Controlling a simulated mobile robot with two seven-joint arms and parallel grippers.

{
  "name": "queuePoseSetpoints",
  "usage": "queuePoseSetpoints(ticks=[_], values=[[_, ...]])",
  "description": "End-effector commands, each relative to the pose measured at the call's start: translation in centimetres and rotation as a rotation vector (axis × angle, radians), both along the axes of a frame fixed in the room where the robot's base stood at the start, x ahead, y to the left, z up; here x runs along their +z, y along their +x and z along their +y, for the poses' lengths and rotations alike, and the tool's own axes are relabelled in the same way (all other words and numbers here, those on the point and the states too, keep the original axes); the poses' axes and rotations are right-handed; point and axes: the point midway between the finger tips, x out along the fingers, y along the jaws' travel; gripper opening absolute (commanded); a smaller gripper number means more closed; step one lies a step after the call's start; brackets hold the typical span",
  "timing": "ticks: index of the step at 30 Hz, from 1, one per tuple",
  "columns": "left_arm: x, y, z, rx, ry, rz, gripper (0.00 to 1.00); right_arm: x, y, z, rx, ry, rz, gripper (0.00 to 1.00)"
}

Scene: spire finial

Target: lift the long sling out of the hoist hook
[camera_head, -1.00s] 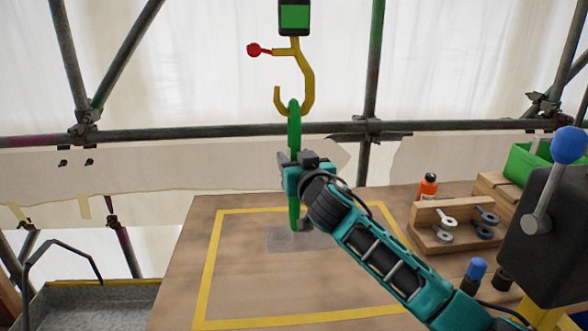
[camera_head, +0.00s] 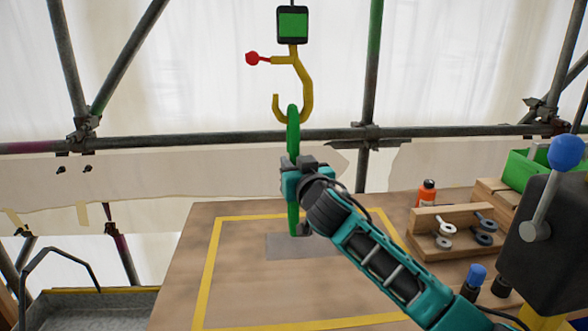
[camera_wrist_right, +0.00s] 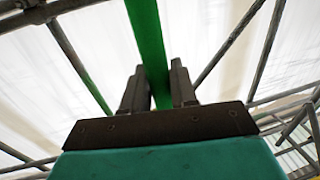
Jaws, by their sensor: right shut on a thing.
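The hoist hook (camera_head: 308,90) is yellow and hangs at the top middle in the head view. The long green sling (camera_head: 293,130) hangs from the hook's curve, its top loop still around the hook. It runs down behind my right gripper (camera_head: 292,166) and shows again below it, down to just above the table. My right gripper is shut on the sling, a little below the hook. In the right wrist view the sling (camera_wrist_right: 147,30) passes between the two dark fingers (camera_wrist_right: 158,88). The sling's far end is partly hidden by my arm. My left gripper is not in view.
A red knob (camera_head: 252,58) sticks out left of the hook, under a green-screened box (camera_head: 292,24). A wooden table (camera_head: 250,290) with a yellow outline lies below. A wooden rack with rings (camera_head: 430,247) and an orange bottle (camera_head: 426,192) stand right. Scaffold tubes (camera_head: 200,137) cross behind.

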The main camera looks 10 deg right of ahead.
Motion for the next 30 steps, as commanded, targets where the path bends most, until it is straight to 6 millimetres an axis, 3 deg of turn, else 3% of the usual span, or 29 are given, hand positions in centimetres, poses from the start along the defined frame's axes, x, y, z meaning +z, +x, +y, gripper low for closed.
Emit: queuePoseSetpoints(ticks=[12, 20, 30], values=[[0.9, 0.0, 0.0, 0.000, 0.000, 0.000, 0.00, 7.0, 0.0, 0.2, 0.003, 0.002, -0.006, 0.00], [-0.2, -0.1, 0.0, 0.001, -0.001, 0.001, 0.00, 6.4, 0.0, 5.5, 0.007, 0.005, -0.003, 0.00], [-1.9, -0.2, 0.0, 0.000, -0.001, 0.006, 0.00, 6.3, 0.0, 13.9, 0.005, 0.003, -0.001, 0.00]])
